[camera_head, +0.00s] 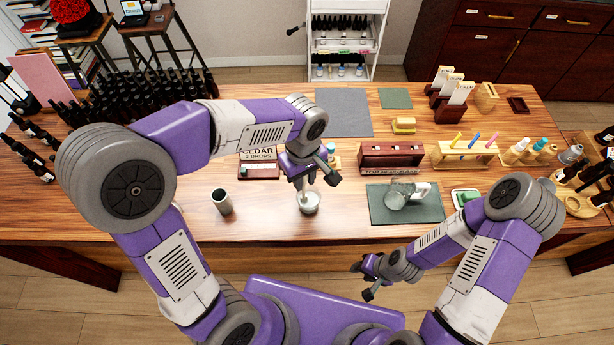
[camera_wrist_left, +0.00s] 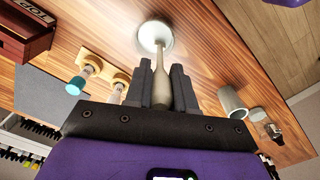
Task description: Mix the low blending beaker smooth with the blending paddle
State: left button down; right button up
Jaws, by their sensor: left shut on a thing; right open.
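The low blending beaker (camera_head: 310,205) stands on the wooden table near its front edge, with pale contents. It also shows in the left wrist view (camera_wrist_left: 155,36) as a round pale vessel. My left gripper (camera_head: 308,172) is above the beaker and shut on the blending paddle (camera_wrist_left: 160,80), a pale, slim handle. The paddle points down with its lower end in the beaker's opening. How deep it reaches is hard to tell. My right gripper (camera_head: 369,279) is open and empty, in front of the table's front edge, away from the beaker.
Behind are a cedar sign box (camera_head: 259,170) and a red-brown case (camera_head: 390,157). Many dark bottles crowd the back left.

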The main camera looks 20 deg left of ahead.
pick_arm(q)
jog(key=shift+s+d, duration=0.25)
jog(key=shift+s, duration=0.15)
jog(key=shift+w, duration=0.4)
jog(key=shift+s+r, duration=0.1)
jog(key=shift+r+p, duration=0.5)
jog(key=shift+r, duration=0.05)
jog(key=shift+r+p, duration=2)
jog(key=shift+r, duration=0.5)
